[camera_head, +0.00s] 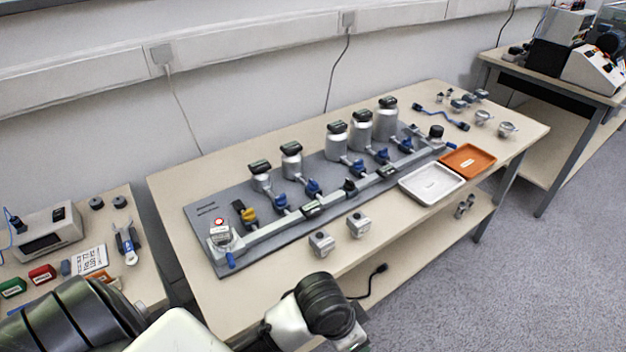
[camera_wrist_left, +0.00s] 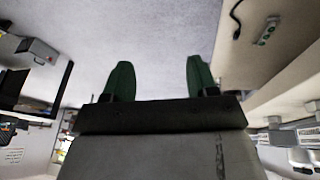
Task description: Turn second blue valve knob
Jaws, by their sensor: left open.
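A grey panel (camera_head: 208,210) on the bench carries a pipe with a row of several blue valve knobs. Counting from the left, the first blue knob (camera_head: 281,201) stands right of a yellow knob (camera_head: 249,216). The second blue knob (camera_head: 313,187) is below the second silver canister (camera_head: 291,162). Further blue knobs (camera_head: 358,167) follow to the right. My left arm reaches in at the bottom of the head view, in front of the bench; its fingers cannot be made out there. In the left wrist view my left gripper (camera_wrist_left: 160,80) is open and empty, with floor beyond it.
Two small metal blocks (camera_head: 321,242) sit at the bench's front edge. A white tray (camera_head: 431,196) and an orange tray (camera_head: 467,160) lie to the right. A side table (camera_head: 137,275) with tools stands at the left. Floor is clear at the right.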

